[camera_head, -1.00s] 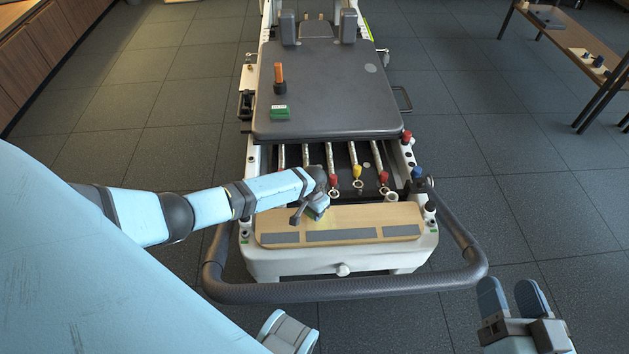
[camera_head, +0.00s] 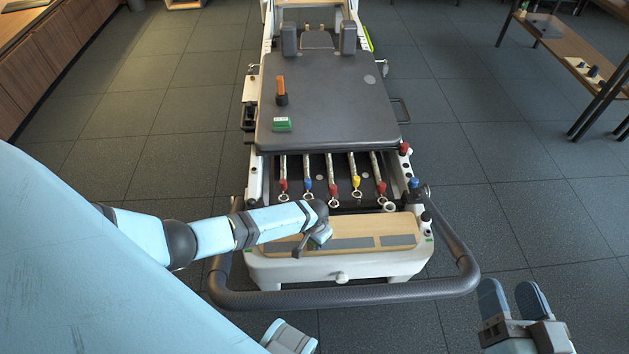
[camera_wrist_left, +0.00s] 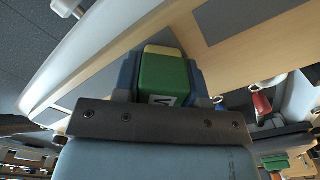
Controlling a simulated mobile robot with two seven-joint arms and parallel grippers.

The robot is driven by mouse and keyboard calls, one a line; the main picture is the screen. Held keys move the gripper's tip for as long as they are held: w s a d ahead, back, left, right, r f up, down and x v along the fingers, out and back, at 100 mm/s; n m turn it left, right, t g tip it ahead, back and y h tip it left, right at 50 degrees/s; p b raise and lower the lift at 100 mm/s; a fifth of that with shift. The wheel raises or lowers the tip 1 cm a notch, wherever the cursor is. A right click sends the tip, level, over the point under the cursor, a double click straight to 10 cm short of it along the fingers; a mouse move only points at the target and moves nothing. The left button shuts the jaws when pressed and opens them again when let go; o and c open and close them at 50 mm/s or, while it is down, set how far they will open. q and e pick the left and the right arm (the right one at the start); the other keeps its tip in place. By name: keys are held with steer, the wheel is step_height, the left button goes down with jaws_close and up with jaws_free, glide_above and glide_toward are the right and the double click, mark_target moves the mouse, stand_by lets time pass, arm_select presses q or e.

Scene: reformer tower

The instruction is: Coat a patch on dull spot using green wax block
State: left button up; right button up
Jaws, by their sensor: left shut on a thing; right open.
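My left gripper (camera_head: 319,240) is over the left part of the wooden platform (camera_head: 397,226) at the reformer's near end. It is shut on a green block with a pale label and a yellowish end, seen between the fingers in the left wrist view (camera_wrist_left: 163,77). The yellowish end is close to the wood; I cannot tell whether they touch. Another green block (camera_head: 282,125) with a white label lies on the black carriage pad. My right gripper (camera_head: 512,300) is open and empty at the lower right, over the floor. I cannot make out a dull spot; the arm covers part of the platform.
An orange-handled tool (camera_head: 281,92) stands on the carriage pad. Springs with coloured ends (camera_head: 333,185) lie just behind the platform. A black curved bar (camera_head: 345,298) runs around the near end. A wooden table (camera_head: 572,50) stands at the far right, with clear floor between.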

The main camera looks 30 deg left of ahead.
arm_select(q)
steer(key=shift+s+f, duration=0.1)
steer(key=shift+s, duration=0.05)
step_height(320, 180, up, 6)
steer(key=p, duration=0.6)
step_height(320, 180, up, 3)
steer(key=p, duration=0.3)
steer(key=shift+p, duration=0.3)
